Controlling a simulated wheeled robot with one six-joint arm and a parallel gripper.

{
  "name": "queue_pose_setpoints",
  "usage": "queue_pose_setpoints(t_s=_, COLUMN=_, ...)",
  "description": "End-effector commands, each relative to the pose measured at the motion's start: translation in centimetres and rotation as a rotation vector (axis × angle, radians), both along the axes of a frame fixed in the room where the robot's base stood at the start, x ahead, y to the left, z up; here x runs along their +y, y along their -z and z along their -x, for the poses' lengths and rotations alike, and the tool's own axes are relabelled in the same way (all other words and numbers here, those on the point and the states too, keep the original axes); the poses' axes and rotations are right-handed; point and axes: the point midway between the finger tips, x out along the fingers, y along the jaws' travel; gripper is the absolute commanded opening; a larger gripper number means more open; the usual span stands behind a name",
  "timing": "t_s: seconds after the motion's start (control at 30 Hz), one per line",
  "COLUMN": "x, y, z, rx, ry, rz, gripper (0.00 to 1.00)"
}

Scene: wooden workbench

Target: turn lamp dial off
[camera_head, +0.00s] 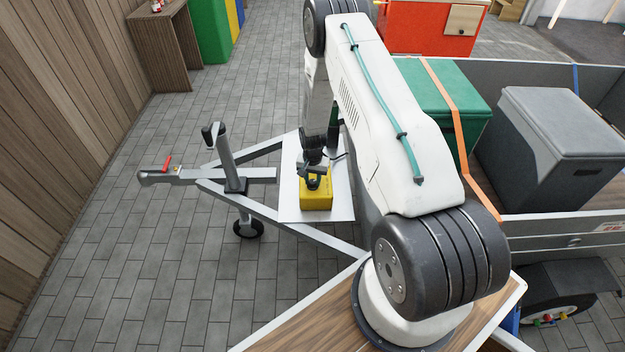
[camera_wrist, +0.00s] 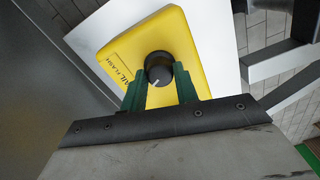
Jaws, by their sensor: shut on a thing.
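The lamp control is a yellow box (camera_wrist: 112,60) with dark lettering, partly hidden by my left finger in the wrist view. Its round black dial (camera_wrist: 159,66) has a small white pointer mark toward the lower left in that view. My gripper (camera_wrist: 161,74) has its two green fingers on either side of the dial, shut on it. In the head view the yellow box (camera_head: 317,200) sits on a white plate (camera_head: 288,190) on the trailer's drawbar. My gripper (camera_head: 314,170) is over the box there and hides most of the dial.
The grey drawbar frame (camera_head: 260,210) surrounds the plate, with an upright jockey-wheel post (camera_head: 226,155) to the left. The trailer (camera_head: 560,226) on the right holds a green box (camera_head: 435,95) and a grey box (camera_head: 545,140).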

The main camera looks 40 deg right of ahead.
Motion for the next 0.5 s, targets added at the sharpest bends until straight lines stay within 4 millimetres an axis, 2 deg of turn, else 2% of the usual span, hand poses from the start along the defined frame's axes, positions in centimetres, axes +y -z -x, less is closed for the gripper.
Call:
queue_pose_setpoints(t_s=0.2, x=-0.02, y=-0.04, z=-0.04, rx=-0.001, ry=-0.140, rz=0.001, gripper=0.07)
queue_pose_setpoints(t_s=0.5, x=-0.02, y=-0.05, z=-0.04, rx=-0.001, ry=-0.246, rz=0.001, gripper=0.07)
